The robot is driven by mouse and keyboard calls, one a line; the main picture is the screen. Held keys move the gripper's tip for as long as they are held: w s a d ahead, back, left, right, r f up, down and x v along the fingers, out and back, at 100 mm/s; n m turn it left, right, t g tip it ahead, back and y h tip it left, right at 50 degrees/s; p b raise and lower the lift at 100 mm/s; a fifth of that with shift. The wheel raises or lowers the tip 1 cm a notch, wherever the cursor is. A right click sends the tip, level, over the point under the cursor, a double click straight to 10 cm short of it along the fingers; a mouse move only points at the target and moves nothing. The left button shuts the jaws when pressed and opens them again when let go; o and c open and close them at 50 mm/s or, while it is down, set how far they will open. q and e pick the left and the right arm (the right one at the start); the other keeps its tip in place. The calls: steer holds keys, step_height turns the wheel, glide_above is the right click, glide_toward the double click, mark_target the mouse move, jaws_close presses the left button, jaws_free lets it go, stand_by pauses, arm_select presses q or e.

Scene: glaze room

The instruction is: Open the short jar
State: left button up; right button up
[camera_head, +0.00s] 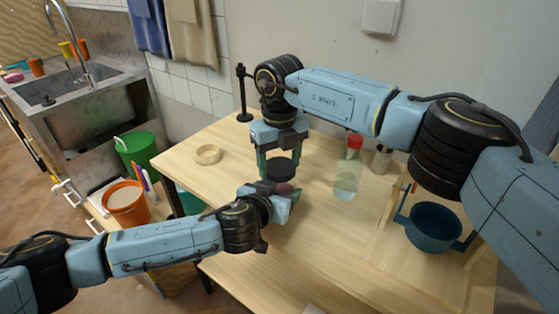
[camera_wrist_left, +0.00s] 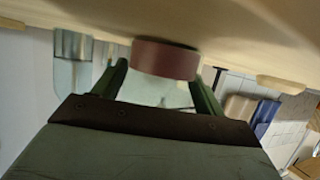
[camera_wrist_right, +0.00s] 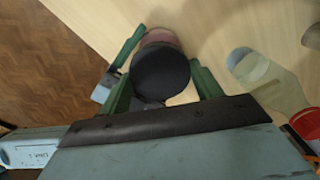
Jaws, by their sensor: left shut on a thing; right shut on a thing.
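The short jar is a low pinkish-brown cylinder (camera_head: 285,188) on the wooden table; in the left wrist view the jar (camera_wrist_left: 165,59) sits between the fingertips. My left gripper (camera_head: 279,193) is shut on it from the side, low over the table. The black round lid (camera_head: 280,168) is in my right gripper (camera_head: 279,158), which points down from above and is shut on it. In the right wrist view the lid (camera_wrist_right: 160,73) partly covers the jar (camera_wrist_right: 160,38). No lid shows against the jar's rim in the left wrist view, so the lid appears to be above it, apart.
A clear bottle with a red cap (camera_head: 347,172) and a small shaker (camera_head: 381,160) stand to the right. A dark blue pot (camera_head: 433,228) stands further right. A wooden ring (camera_head: 208,154) lies on the left of the table. An orange bucket (camera_head: 126,203) is beyond the left edge.

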steer(key=shift+n, duration=0.3)
steer(key=o, duration=1.1)
